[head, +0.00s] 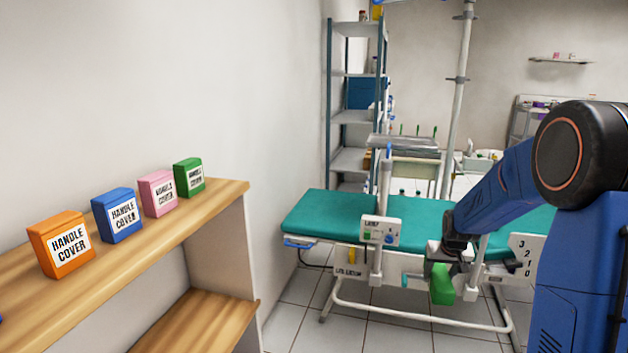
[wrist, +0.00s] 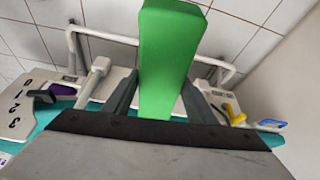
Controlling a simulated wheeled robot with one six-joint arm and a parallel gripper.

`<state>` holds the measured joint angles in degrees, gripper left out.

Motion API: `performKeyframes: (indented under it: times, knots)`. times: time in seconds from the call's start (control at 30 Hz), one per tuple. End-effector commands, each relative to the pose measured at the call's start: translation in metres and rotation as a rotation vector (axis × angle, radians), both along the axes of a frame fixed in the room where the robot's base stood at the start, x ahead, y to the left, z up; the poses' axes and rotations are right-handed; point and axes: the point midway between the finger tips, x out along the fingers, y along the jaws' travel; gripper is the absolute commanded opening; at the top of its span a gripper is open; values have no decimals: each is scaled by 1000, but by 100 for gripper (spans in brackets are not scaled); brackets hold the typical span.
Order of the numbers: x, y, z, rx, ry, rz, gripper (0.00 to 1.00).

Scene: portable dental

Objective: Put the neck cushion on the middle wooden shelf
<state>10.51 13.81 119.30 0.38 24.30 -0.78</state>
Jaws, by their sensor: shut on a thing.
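The neck cushion is a green block (wrist: 168,55). In the head view the green cushion (head: 441,284) hangs below my gripper, in front of the teal treatment bed. My gripper (wrist: 155,95) is shut on the cushion, one finger on each side of it; it also shows in the head view (head: 443,262). The wooden shelf unit stands at the left in the head view. Its top board (head: 120,250) carries several boxes, and a lower wooden board (head: 195,318) shows below it. Anything further down is out of frame, and the lower board looks bare where visible.
Orange (head: 62,243), blue (head: 118,215), pink (head: 158,193) and green (head: 189,177) handle cover boxes line the top board. The teal bed (head: 335,215) with its white frame stands behind my gripper. Tiled floor (head: 300,310) is clear between shelf and bed.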

Motion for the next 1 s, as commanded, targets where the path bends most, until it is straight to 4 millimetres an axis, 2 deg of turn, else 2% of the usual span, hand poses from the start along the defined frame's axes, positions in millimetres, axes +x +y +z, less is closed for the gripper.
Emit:
performKeyframes:
  times: [0.2,0.3,0.43,0.6,0.73,1.0]
  knots:
    - [11,59,-74,1,9,87,27]
    - [12,83,-103,1,7,122,27]
    - [12,106,-129,1,5,155,27]
    - [10,119,-147,1,3,173,27]
    - [7,121,-167,1,5,177,27]
    - [-6,120,-240,1,8,175,27]
